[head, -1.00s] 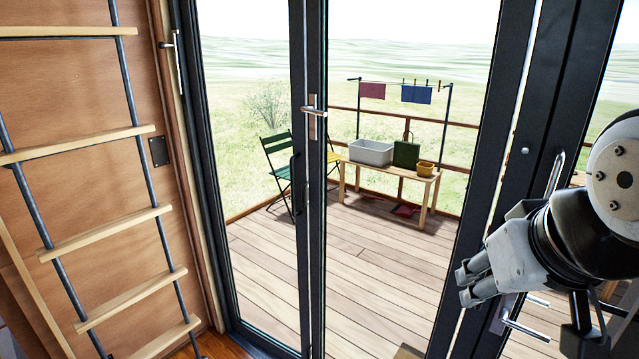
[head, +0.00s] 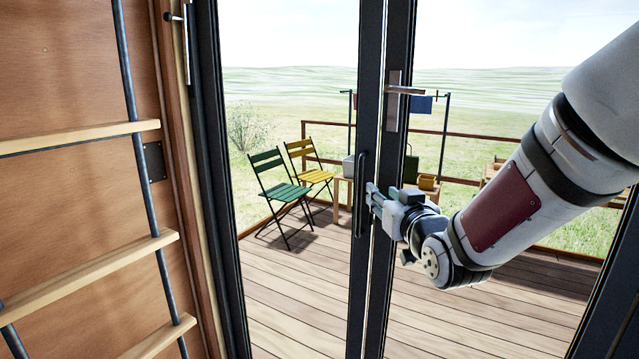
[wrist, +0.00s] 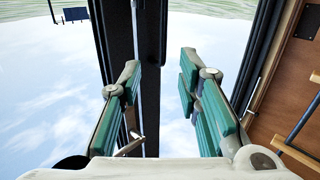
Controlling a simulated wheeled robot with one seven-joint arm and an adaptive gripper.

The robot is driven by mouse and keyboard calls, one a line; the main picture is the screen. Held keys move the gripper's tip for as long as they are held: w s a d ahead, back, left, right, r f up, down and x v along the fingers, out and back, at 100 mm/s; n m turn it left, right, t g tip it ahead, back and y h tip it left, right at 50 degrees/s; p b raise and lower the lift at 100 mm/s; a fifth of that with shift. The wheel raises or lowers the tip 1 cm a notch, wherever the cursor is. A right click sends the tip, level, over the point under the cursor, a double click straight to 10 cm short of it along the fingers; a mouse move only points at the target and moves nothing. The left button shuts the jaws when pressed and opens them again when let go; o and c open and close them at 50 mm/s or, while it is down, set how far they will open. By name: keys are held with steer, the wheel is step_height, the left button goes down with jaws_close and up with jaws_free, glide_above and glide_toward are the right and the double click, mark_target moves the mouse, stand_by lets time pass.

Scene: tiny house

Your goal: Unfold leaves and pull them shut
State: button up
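Dark-framed glass door leaves fill the head view. The left leaf (head: 229,190) and the right leaf (head: 400,40) meet at dark stiles in the middle. A black vertical pull handle (head: 361,195) is on the left leaf's stile. A silver lever handle (head: 397,100) sits higher, on the stile to its right. My gripper (head: 371,195) reaches in from the right, with its fingertips close beside the pull handle. In the wrist view my gripper (wrist: 160,68) is open, fingers on either side of the dark stiles (wrist: 150,50). I cannot tell whether they touch.
A wooden ladder (head: 85,138) and plywood wall (head: 65,80) stand on the left. Beyond the glass is a plank deck (head: 310,290) with a green chair (head: 280,190), a yellow chair (head: 310,165), a small table and a railing (head: 460,133).

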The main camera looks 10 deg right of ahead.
mark_target(361, 176)
steer(key=w, duration=0.4)
steer(key=w+a, duration=0.1)
steer(key=w, duration=0.9)
steer(key=shift+w+a+b, duration=0.2)
steer(key=shift+a+b, duration=0.05)
steer(key=shift+b, duration=0.1)
jaws_close()
